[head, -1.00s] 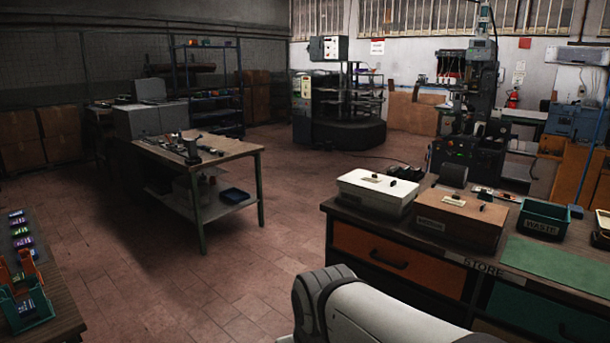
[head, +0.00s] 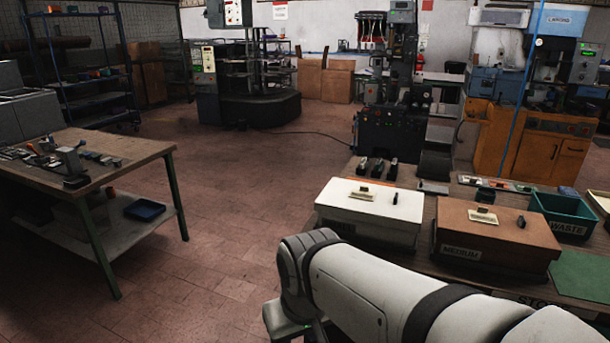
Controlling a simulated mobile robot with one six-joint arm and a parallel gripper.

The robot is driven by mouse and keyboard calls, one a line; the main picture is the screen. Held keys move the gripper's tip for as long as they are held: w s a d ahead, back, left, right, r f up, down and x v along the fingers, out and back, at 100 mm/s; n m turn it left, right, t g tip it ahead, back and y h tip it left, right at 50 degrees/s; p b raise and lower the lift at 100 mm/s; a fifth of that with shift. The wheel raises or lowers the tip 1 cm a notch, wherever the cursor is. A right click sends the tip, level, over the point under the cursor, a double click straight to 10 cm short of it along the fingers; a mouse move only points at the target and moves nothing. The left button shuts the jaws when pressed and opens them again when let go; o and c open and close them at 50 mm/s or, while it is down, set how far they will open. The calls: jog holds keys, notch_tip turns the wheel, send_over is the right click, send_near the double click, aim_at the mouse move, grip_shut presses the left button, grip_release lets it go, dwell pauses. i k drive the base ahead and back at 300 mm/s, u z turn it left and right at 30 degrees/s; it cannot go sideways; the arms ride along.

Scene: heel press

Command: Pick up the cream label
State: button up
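Small cream pieces that look like labels lie on two lidded boxes on the bench at the right of the head view. Another cream label (head: 483,216) lies on the brown box (head: 490,245) marked MEDIUM. I cannot tell which one the task names. My arm crosses the bottom of the view in front of the bench. My gripper is outside the view, so what it holds is hidden.
A green WASTE bin (head: 560,213) and a green mat (head: 585,272) are right of the brown box. Dark small tools (head: 377,167) stand behind the white box. A work table (head: 125,160) stands at the left. The tiled floor (head: 235,215) between is clear.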

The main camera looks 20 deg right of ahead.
aim_at(362, 193)
jog(key=z, duration=0.5)
jog(key=i, duration=1.15)
jog(key=z, duration=0.55)
jog(key=k, duration=0.9)
jog(key=z, duration=0.15)
jog(key=i, duration=0.9)
jog(key=u, duration=0.05)
